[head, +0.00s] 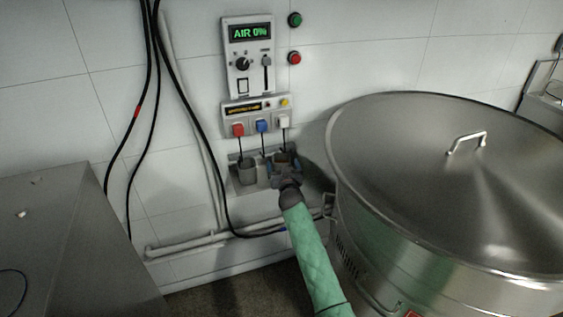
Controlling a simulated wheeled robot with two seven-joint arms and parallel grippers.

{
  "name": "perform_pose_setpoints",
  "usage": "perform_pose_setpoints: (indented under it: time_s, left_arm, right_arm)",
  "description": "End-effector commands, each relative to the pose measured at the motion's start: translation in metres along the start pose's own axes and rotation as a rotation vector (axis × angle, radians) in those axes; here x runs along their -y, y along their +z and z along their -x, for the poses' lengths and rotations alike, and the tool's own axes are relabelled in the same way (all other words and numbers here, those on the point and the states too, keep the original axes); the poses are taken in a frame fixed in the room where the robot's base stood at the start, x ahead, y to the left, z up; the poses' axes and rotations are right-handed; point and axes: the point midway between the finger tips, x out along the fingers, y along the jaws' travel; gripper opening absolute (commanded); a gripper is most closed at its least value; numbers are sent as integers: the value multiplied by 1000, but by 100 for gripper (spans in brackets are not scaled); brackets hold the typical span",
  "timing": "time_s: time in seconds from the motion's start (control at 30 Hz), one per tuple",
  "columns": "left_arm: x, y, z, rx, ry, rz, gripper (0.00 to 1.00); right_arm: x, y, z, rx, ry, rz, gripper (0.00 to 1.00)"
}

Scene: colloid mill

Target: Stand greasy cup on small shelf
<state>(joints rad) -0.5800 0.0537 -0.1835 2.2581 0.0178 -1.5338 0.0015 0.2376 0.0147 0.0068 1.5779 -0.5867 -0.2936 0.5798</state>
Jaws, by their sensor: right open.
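A small grey shelf (243,188) is fixed to the tiled wall below the control panels. A dark grey cup (247,171) stands upright on its left part. A second, brownish cup (283,157) is at the shelf's right part, largely hidden by my right gripper. My right gripper (284,167), on a green-sleeved arm, is open at this second cup, with its fingers on either side. I cannot tell whether the fingers touch it, or which cup is the greasy one. My left gripper is out of view.
A large steel vessel with a domed lid (400,160) fills the right side, close to my arm. Panels (248,60) and plugs with short cables (262,126) are above the shelf. Black cables (205,150) hang to the left. A steel cabinet (70,240) stands at left.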

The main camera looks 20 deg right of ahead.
Motion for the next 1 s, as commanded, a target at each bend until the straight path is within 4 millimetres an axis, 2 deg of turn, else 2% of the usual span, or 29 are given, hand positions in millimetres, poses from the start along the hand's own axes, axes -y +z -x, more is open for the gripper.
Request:
perform_pose_setpoints:
  time_s: [0.03, 0.2, 0.5, 0.57, 0.67, 0.77, 0.9, 0.97, 1.0]
  left_arm:
    - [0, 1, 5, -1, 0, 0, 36]
    - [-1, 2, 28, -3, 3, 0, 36]
    - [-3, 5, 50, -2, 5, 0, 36]
    - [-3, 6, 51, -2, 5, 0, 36]
    - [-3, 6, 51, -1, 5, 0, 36]
    - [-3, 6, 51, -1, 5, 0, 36]
    - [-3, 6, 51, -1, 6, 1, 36]
    - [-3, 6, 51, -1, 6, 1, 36]
    - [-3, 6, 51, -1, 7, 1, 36]
  right_arm:
    - [0, 2, 10, -1, -1, -2, 86]
    - [0, 3, 38, 1, 0, -1, 86]
    - [-1, 2, 64, 4, 2, 0, 86]
    - [-1, 6, 71, 20, 5, 0, 86]
    - [-3, 25, 93, 86, 17, 6, 86]
    - [-5, 55, 130, 202, 31, 13, 86]
    - [-5, 99, 199, 404, 34, 33, 86]
    - [-4, 115, 231, 492, 28, 43, 86]
    - [-3, 125, 253, 551, 21, 49, 86]
